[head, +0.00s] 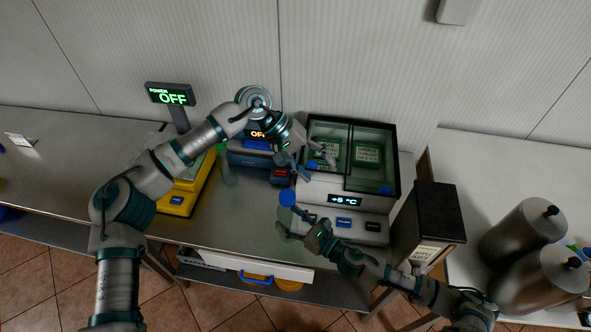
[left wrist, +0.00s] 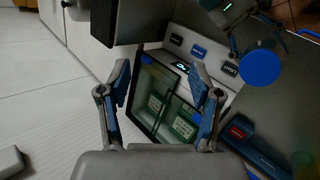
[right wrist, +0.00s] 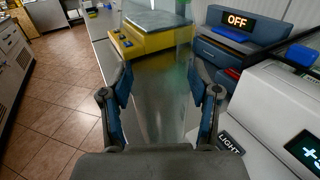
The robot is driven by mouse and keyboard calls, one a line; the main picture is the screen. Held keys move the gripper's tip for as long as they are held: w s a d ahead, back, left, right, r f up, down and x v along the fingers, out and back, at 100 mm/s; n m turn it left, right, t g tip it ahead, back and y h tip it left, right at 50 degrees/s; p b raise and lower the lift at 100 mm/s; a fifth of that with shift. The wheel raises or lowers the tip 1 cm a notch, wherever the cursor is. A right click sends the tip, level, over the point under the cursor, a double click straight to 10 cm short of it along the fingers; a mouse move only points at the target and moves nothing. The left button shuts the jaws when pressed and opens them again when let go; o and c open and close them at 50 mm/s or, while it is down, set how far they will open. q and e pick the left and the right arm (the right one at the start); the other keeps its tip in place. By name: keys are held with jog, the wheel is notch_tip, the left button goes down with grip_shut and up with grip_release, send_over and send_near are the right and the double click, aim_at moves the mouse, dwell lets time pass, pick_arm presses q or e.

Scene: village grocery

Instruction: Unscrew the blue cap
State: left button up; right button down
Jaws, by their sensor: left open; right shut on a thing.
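The blue cap (head: 287,199) faces up near the front edge of the metal counter. It also shows in the left wrist view (left wrist: 260,67) as a round blue disc. My right gripper (head: 293,214) is shut on the thing under the cap. That thing is mostly hidden in the head view; only a faint see-through form shows between the fingers in the right wrist view (right wrist: 160,100). My left gripper (head: 308,163) is open and empty, above and behind the cap, in front of the glass-topped case. Its spread fingers show in the left wrist view (left wrist: 162,100).
A white glass-topped cooling case (head: 345,197) stands behind and right of the cap. A yellow scale (head: 180,200) and a blue device (head: 250,160) stand to the left. A dark box (head: 432,212) is at right. Bare counter (head: 235,215) lies left of the cap.

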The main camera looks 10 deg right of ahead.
aim_at(294, 194)
pick_arm(q)
jog(key=a+f+m+t+y, duration=0.1)
jog(key=f+m+y, duration=0.1)
jog(key=a+f+m+t+y, duration=0.1)
jog(key=a+f+m+y, duration=0.1)
jog(key=f+y, duration=0.1)
jog(key=a+f+m+t+y, duration=0.1)
jog(key=a+f+m+y, duration=0.1)
jog(key=y, duration=0.1)
jog(key=shift+s+a+f+m+t, duration=0.1)
jog(key=shift+s+f+m+t, duration=0.2)
jog(key=shift+f+m, duration=0.1)
jog(key=shift+f, duration=0.5)
jog(key=shift+s+d+f, duration=0.1)
jog(key=shift+d, duration=0.25)
jog(key=shift+o, duration=1.2)
jog(key=shift+a, duration=0.1)
jog(key=c, duration=1.2)
jog(key=shift+a, duration=0.1)
grip_shut()
jog(key=shift+a, duration=0.1)
